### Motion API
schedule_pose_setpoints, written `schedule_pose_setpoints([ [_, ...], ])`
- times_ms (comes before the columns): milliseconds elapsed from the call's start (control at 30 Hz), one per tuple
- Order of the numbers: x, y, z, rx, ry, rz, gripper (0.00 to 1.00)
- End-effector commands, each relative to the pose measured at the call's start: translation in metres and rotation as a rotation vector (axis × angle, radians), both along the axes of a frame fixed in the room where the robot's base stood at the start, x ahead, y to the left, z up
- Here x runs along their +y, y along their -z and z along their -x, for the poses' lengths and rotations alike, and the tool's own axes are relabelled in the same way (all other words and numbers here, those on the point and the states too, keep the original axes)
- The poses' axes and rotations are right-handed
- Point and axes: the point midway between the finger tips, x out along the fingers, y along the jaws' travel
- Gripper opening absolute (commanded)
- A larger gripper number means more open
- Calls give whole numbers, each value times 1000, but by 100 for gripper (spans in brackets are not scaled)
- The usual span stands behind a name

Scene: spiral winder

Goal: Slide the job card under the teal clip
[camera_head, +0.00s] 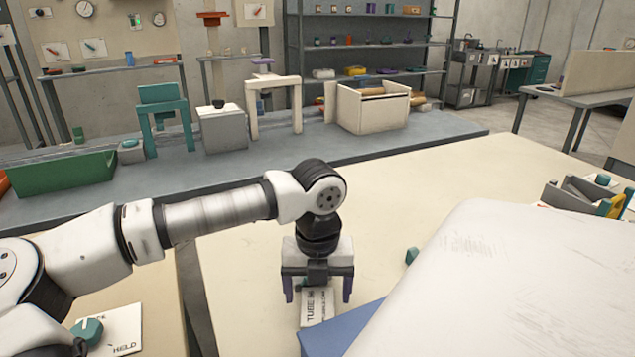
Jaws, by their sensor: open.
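A white card (318,307) with dark print that reads "TUBE" lies on the cream worktop, just below my gripper; it looks like the job card. My gripper (318,292) points down over it with its two dark fingers apart, one to each side of the card, holding nothing visible. Whether the fingertips touch the worktop I cannot tell. A small teal piece (411,256) shows to the right, partly hidden by a large white body; it may be the teal clip. Another teal piece (89,330) sits on a white "HELD" card (122,328) at bottom left.
A blue panel (335,335) lies close to the card's lower right. The large white body (500,270) fills the right foreground and hides the worktop behind it. A grey tray (570,194) stands at far right. The worktop (420,190) beyond my gripper is clear.

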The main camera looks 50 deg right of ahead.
Motion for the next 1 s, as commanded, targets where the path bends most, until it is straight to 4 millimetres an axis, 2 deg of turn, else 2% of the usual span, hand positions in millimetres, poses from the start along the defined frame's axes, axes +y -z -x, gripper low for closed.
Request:
schedule_pose_setpoints([
  [200,0,19,0,1,1,1,80],
  [567,0,22,0,-1,0,1,79],
  [900,0,22,0,-1,0,1,34],
  [1000,0,22,0,-1,0,1,32],
])
